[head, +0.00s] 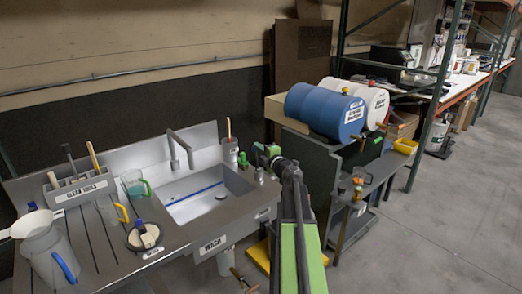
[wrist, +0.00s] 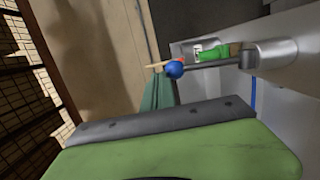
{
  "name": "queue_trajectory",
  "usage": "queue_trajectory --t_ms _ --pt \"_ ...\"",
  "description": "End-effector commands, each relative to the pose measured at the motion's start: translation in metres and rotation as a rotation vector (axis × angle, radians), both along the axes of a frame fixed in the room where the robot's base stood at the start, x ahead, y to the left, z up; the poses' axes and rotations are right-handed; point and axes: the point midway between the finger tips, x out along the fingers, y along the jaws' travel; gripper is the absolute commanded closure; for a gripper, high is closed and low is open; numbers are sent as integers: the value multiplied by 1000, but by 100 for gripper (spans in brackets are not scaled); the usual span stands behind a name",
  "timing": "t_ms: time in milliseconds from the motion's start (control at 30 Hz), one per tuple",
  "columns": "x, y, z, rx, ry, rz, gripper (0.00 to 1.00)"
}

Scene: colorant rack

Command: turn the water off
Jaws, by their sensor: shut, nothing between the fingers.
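The grey sink (head: 215,205) stands at the centre left in the head view, with a gooseneck faucet (head: 171,150) on its back edge. A thin blue line crosses the basin; I cannot tell if it is water. In the wrist view a grey lever (wrist: 215,64) with a blue ball knob (wrist: 174,69) sticks out level from a metal cylinder (wrist: 280,52). My green gripper (head: 262,155) is at the sink's right back corner, shut and empty. Its fingertips are hard to make out. I cannot tell whether it touches the lever.
A cup with wooden-handled tools (head: 230,150) stands at the sink's back right. A clean-tools rack (head: 80,190), a pitcher (head: 48,255) and a bowl (head: 143,237) are on the left drainboard. A blue drum (head: 322,108) lies right of my arm. Floor at right is clear.

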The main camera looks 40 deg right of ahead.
Motion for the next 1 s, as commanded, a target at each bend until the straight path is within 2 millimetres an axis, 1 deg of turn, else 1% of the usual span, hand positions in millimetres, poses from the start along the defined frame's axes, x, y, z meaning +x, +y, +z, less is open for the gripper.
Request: queue_trajectory --t_ms 233,733,867,1000 --pt "4 0 1 0 0 1 100" --pt "3 2 3 0 0 1 100" --pt "-3 6 12 0 0 3 100" --pt "-16 17 30 0 0 10 100"
